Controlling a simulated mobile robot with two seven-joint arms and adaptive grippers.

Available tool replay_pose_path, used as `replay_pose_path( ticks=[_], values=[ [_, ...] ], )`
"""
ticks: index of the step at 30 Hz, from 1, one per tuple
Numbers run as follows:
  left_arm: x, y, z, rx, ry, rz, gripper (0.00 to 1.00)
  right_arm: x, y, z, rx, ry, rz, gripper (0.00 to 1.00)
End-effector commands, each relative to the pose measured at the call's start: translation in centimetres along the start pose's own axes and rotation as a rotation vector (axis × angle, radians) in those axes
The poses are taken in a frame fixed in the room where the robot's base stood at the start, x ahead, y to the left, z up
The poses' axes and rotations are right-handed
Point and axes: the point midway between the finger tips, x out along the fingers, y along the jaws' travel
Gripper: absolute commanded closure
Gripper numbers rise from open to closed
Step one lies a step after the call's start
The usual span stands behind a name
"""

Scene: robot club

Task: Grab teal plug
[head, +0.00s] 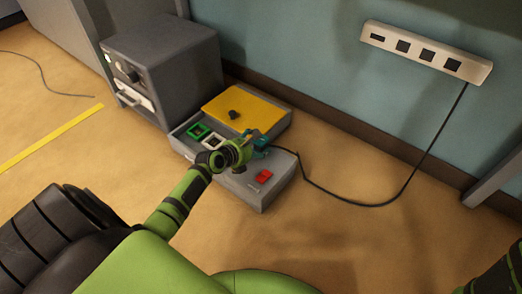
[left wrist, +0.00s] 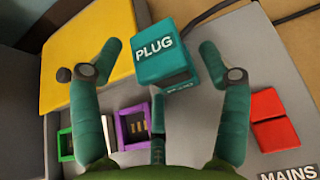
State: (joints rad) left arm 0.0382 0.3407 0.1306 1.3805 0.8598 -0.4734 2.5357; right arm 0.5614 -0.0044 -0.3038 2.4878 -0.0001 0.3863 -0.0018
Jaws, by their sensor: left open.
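The teal plug (left wrist: 166,52), marked PLUG, shows between the spread fingers of my left gripper (left wrist: 163,72) in the left wrist view. A gap shows on each side of it, so the fingers look apart from it. In the head view the teal plug (head: 258,138) shows just beyond my left gripper (head: 245,147), over the grey box, partly hidden by the fingers. A dark cable runs from the plug's side to the right. My left gripper is open. My right gripper is not in view.
The grey box (head: 250,195) has a yellow panel (head: 256,113) with a black knob, green, white and purple sockets, and a red switch (head: 264,176) by a MAINS label. A grey unit (head: 175,65) stands behind left. A power strip (head: 427,53) is on the wall, cable trailing on the floor.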

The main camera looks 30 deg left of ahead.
Motion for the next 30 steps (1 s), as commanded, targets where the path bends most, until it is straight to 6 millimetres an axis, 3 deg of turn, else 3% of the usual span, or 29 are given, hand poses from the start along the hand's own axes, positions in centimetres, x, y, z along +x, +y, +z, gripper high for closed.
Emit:
replay_pose_path(
  ticks=[7, 11, 12, 23, 28, 30],
  values=[
    [0.1, 0.0, 0.1, 0.001, 0.0, 0.001, 0.24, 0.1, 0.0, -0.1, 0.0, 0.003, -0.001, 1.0],
    [0.1, 0.0, 0.1, 0.0, 0.0, 0.0, 0.76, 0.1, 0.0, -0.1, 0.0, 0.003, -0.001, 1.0],
    [0.1, 0.0, 0.1, 0.0, 0.0, 0.0, 0.8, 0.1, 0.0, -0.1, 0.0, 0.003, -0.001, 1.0],
    [0.0, 0.0, 0.2, 0.0, -0.001, 0.0, 0.81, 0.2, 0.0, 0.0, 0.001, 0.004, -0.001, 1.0],
    [-0.4, 0.0, 1.1, -0.002, -0.002, 0.0, 0.81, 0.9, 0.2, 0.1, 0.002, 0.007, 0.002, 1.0],
    [-0.8, 0.0, 1.9, -0.002, -0.002, 0.001, 0.81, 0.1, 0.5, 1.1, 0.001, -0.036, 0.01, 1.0]
  ],
)
